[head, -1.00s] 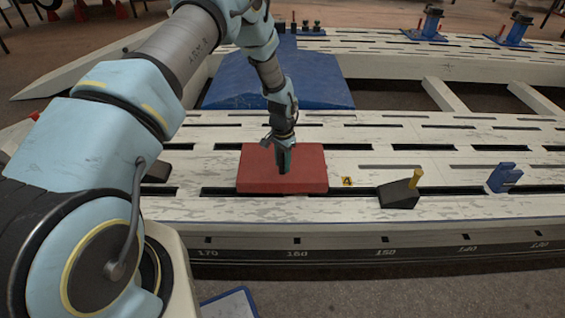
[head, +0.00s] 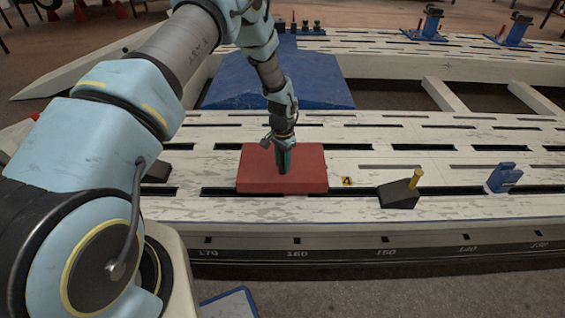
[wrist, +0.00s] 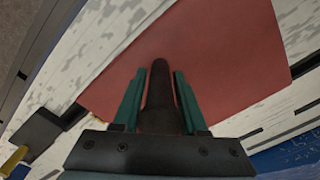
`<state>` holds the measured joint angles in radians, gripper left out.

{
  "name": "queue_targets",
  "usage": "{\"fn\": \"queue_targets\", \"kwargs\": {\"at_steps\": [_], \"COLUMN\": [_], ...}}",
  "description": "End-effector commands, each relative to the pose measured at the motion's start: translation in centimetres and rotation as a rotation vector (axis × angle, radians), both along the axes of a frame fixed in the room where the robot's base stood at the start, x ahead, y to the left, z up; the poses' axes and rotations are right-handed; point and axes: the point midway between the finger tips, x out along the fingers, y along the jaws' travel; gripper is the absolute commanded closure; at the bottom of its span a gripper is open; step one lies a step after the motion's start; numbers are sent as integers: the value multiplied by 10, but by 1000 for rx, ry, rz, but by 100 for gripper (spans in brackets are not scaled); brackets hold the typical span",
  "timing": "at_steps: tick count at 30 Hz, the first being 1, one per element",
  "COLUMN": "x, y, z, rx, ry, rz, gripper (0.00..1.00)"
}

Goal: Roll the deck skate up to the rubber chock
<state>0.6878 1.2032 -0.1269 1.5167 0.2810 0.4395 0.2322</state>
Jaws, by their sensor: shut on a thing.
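The deck skate is a flat red block (head: 255,181) on the pale slotted bench. It also fills much of the wrist view (wrist: 225,55). A dark upright post (wrist: 160,85) stands on it. My gripper (head: 283,166) reaches down over the skate, and in the wrist view its green fingers (wrist: 158,90) are shut on the post from both sides. The rubber chock (head: 398,195) is a black wedge with a yellow peg, right of the skate with a clear gap between them. The chock also shows at the left of the wrist view (wrist: 36,130).
A small yellow number tag (head: 347,181) lies between skate and chock. A blue bracket (head: 503,177) stands right of the chock. A big blue sloped block (head: 270,85) is behind the skate. The bench's front edge (head: 330,212) carries a printed scale.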

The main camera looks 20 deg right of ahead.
Motion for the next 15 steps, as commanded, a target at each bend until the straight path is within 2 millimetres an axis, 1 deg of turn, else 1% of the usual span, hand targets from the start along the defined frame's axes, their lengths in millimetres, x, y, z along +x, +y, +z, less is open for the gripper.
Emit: {"fn": "queue_targets", "kwargs": {"at_steps": [5,8,11,14,15], "x": [0,3,8,17,22], "y": [1,7,18,38,48], "z": [0,0,0,0,0], "rx": [1,2,4,5,5], "ry": [0,1,1,2,1], "rz": [1,2,3,6,7], "gripper": [100,100,100,100,100]}}
